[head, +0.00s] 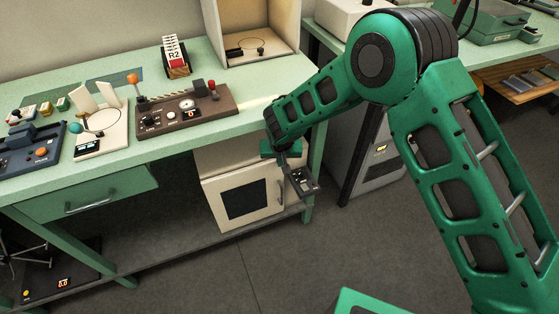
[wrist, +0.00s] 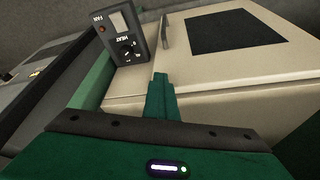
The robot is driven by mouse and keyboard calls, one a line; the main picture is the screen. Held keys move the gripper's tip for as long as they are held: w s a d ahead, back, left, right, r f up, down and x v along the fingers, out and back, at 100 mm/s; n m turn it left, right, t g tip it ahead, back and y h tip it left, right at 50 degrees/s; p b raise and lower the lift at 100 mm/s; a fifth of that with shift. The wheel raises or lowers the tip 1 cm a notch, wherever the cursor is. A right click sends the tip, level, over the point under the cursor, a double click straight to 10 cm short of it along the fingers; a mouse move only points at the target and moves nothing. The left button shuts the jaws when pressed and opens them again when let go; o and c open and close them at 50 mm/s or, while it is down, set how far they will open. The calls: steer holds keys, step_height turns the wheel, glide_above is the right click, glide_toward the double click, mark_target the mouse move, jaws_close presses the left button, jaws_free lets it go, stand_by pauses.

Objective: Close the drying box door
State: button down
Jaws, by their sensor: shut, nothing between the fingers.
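The drying box (head: 238,153) is a cream cabinet on the shelf under the bench. Its door (head: 212,203), with a dark window and an upright handle (head: 281,192), faces the room. In the wrist view, the door (wrist: 277,15) and handle (wrist: 165,35) show beyond a cream surface. Whether the door is ajar or flush I cannot tell. A dark control panel (head: 304,181) marked FAN and HEAT, also in the wrist view (wrist: 124,38), is beside the handle. My gripper (head: 283,160) is shut and empty, by the door's upper right corner; its fingers (wrist: 160,82) show in the wrist view.
The green bench (head: 180,150) overhangs the drying box closely. On it stand a brown control box (head: 187,110), a white dial device (head: 101,130) and an open cream booth (head: 252,28). A bench leg (head: 314,170) is just right of the box. Floor in front (head: 290,255) is clear.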

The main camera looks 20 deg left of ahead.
steer(key=shift+w+a+r, duration=0.15)
steer(key=shift+w+r, duration=0.05)
steer(key=shift+w, duration=0.35)
steer(key=s+d+r, duration=0.6)
steer(key=r, duration=0.3)
steer(key=shift+s, duration=0.15)
